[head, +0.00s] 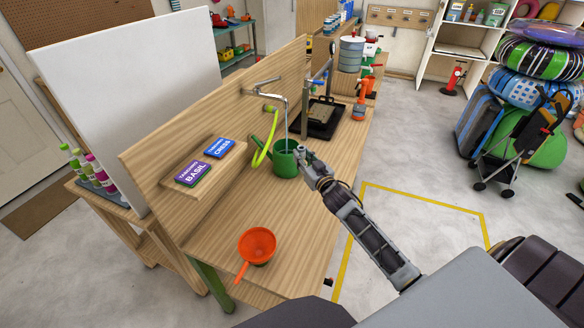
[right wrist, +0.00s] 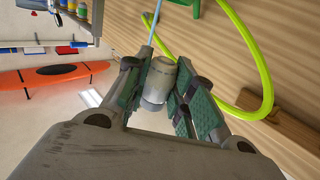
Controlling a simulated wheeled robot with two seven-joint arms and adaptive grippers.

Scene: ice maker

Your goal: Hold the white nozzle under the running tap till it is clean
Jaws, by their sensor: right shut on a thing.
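The tap (head: 266,83) is on the wooden back panel, and a thin bluish stream of water (head: 286,120) falls from its spout. A green watering can (head: 283,165) stands below it on the bench. My right gripper (head: 303,155) is beside the can's top, close to the stream. In the right wrist view it is shut on the pale, greyish-white nozzle (right wrist: 159,82), a short cylinder between the fingers. The stream (right wrist: 153,30) comes down close to the nozzle there; I cannot tell whether it touches it. The nozzle is too small to make out in the head view. My left gripper is not in view.
A yellow-green hose (head: 262,153) curves beside the can. A black-based stand (head: 320,117) is behind. The bench middle is clear.

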